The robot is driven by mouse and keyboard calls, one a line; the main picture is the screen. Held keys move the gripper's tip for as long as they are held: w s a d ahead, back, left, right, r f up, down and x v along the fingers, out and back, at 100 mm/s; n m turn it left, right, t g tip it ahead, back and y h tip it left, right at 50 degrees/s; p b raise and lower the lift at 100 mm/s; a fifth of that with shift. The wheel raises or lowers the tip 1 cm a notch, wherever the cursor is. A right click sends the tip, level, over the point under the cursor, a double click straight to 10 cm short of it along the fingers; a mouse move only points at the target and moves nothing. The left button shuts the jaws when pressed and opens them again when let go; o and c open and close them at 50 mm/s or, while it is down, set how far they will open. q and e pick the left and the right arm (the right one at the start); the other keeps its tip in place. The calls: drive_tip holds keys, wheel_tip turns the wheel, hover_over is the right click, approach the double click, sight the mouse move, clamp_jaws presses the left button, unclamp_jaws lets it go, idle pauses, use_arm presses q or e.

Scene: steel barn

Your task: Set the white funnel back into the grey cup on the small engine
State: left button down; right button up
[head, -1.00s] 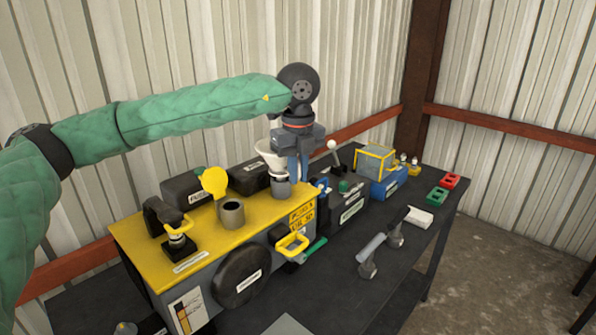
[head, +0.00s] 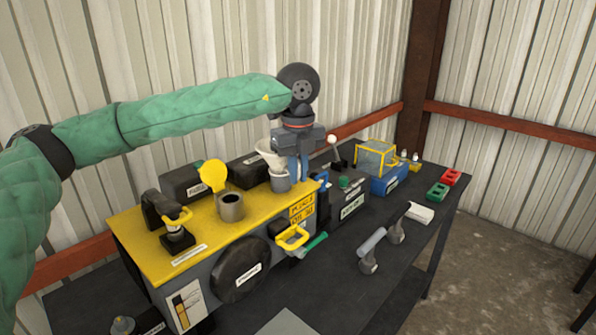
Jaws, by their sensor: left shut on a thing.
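The white funnel (head: 267,154) is at the back right of the small engine's yellow top (head: 190,240), directly over the grey cup (head: 280,184). The funnel's wide mouth faces up and its lower part meets the cup's rim in the picture. I cannot tell how deep the spout sits in the cup. My left gripper (head: 300,174) points down at the funnel's right side and is shut on the funnel. Its fingers hide part of the funnel's right side. My right gripper is not in view.
A second grey open cylinder (head: 231,207) with a raised yellow flap (head: 213,175) stands on the engine. A black machine with a white-knobbed lever (head: 333,140) stands close right of the gripper. A blue box with a yellow frame (head: 377,158) is farther right.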

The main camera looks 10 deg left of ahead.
use_arm(q)
drive_tip(key=c, duration=1.4)
unclamp_jaws()
drive_tip(key=shift+r+p, duration=0.45)
drive_tip(key=shift+r, duration=3.45)
drive_tip(key=shift+r, duration=0.1)
